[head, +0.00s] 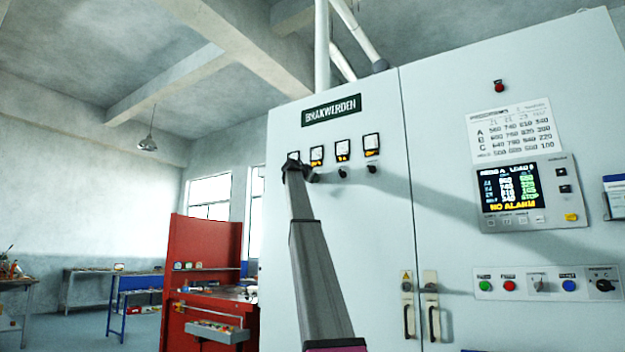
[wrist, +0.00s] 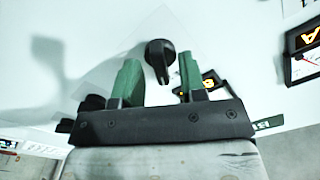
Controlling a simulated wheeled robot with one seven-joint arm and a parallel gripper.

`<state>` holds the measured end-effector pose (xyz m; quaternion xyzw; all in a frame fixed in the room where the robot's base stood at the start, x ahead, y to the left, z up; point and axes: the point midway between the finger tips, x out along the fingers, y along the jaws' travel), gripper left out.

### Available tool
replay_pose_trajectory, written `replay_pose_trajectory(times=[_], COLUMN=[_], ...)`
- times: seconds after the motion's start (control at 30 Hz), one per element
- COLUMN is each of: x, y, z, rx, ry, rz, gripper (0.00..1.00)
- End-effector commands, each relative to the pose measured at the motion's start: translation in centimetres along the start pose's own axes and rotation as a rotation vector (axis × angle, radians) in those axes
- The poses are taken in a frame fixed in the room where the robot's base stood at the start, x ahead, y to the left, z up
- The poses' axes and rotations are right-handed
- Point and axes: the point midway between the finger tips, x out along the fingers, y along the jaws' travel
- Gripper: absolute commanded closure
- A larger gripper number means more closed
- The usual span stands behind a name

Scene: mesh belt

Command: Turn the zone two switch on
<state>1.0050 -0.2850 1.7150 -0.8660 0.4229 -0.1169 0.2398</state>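A row of small black rotary switches sits under the meters on the pale cabinet front (head: 350,240); I cannot read which one is zone two. In the wrist view one black switch knob (wrist: 160,54) shows between the green fingertips of my gripper (wrist: 159,62). The gripper is open, with a gap on both sides of the knob; I cannot tell how far the tips are from the panel. In the head view my gripper (head: 297,167) is at the left of the row and hides part of it. Two other switches (head: 342,173) (head: 371,169) stay in view to its right.
Lit meters (head: 371,145) sit above the switches, under a dark nameplate (head: 331,110). To the right are a display panel (head: 520,193), a button row (head: 545,284) and door handles (head: 431,307). A red workbench (head: 205,255) stands left of the cabinet.

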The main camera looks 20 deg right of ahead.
Motion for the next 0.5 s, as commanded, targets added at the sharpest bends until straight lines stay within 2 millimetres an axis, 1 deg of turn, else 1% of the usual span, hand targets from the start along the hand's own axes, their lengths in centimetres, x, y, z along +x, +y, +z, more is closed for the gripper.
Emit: replay_pose_trajectory(times=[0.17, 0.27, 0.37, 0.5], x=[-0.3, -1.1, -2.3, -4.6], y=[0.0, 0.0, 0.1, 0.1], z=[0.0, 0.0, 0.1, 0.1], rx=[-0.001, -0.001, 0.0, 0.0], ry=[0.0, 0.0, 0.0, 0.0], rz=[0.0, -0.001, -0.001, -0.002], gripper=[0.62, 0.62, 0.62, 0.62])
